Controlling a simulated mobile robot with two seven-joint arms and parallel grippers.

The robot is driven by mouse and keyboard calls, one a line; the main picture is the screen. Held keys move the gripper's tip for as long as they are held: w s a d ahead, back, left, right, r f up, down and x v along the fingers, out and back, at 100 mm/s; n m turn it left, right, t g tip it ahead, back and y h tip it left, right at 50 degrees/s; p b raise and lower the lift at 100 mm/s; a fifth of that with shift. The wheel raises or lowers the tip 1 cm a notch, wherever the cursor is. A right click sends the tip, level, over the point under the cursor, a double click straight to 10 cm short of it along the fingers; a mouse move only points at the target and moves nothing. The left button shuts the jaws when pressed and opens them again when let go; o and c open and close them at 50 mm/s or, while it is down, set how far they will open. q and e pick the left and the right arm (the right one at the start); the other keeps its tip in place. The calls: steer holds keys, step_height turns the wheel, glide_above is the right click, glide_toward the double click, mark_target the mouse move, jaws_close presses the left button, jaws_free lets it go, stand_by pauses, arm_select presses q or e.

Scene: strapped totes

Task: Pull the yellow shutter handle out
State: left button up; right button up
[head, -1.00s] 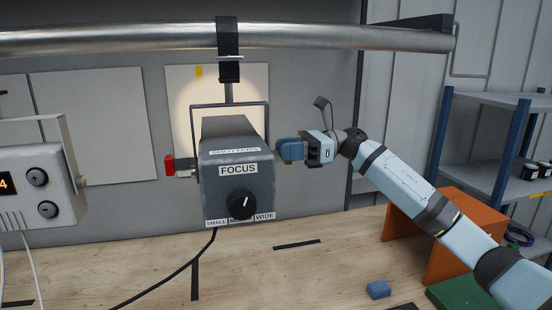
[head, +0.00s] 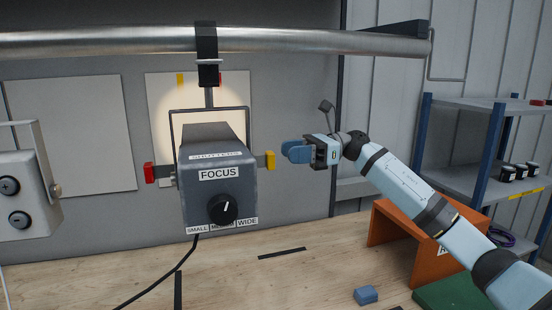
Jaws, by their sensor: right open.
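The yellow shutter handle (head: 270,161) sticks out on the right side of the grey spotlight (head: 216,190), which hangs from the metal pipe. A red handle (head: 149,172) sticks out on its left side, and a bit of red shows behind the lamp's clamp at the top. My right gripper (head: 287,152) points left, just to the right of the yellow handle. It is open and empty, with a small gap between its fingertips and the handle. My left gripper is not in view.
The metal pipe (head: 290,38) runs across above the lamp. A grey control box (head: 28,190) hangs at the left. A blue block (head: 366,295), an orange stand (head: 385,232) and a green mat (head: 455,292) are on the wooden bench (head: 240,270). A blue shelf stands at the right.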

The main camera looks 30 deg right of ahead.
steer(key=b+v, duration=0.1)
steer(key=v, duration=0.8)
steer(key=shift+a, duration=0.1)
